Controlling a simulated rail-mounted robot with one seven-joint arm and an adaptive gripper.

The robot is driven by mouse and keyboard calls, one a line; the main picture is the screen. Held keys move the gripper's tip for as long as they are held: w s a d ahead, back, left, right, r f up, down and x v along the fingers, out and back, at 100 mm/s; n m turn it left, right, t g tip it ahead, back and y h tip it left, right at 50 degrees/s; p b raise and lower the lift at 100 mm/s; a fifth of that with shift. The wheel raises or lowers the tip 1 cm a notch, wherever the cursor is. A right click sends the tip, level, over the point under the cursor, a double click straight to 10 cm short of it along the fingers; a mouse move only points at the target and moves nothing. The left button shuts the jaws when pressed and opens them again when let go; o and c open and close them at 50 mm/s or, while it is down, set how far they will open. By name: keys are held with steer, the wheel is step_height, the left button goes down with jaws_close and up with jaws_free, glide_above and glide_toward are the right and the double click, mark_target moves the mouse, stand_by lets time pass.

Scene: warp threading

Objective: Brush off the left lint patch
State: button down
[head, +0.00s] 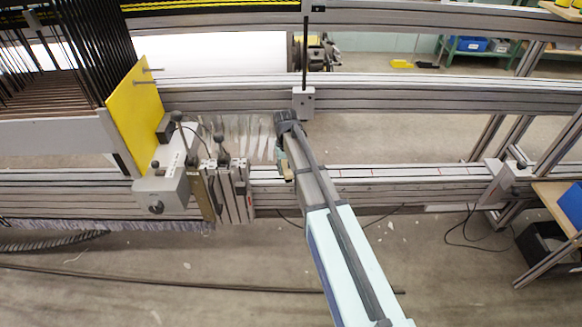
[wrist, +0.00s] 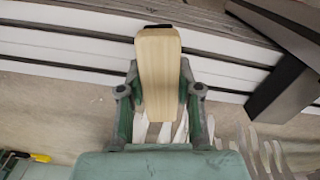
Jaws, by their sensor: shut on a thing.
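My gripper (wrist: 159,92) is shut on a pale wooden block with a dark far end, which looks like a brush handle (wrist: 158,62). The handle stands between the two green and grey fingers in the wrist view. In the head view my gripper (head: 283,152) is at the end of the arm, just right of a row of thin white strips (head: 245,137), and a bit of the wood (head: 288,172) shows below it. White wavy strips also show beneath the gripper in the wrist view (wrist: 272,158). I cannot make out a lint patch in either view.
A yellow plate (head: 133,115) and a grey clamp block with knobs (head: 160,192) stand to the left. Upright metal plates (head: 228,190) stand close left of the gripper. Aluminium rails (head: 400,95) run across behind it. The lower rail to the right is mostly clear.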

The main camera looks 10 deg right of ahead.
steer(key=shift+a+r+p, duration=0.25)
steer(key=shift+r+p, duration=0.1)
step_height(320, 180, up, 8)
steer(key=p, duration=0.5)
steer(key=shift+f, duration=0.25)
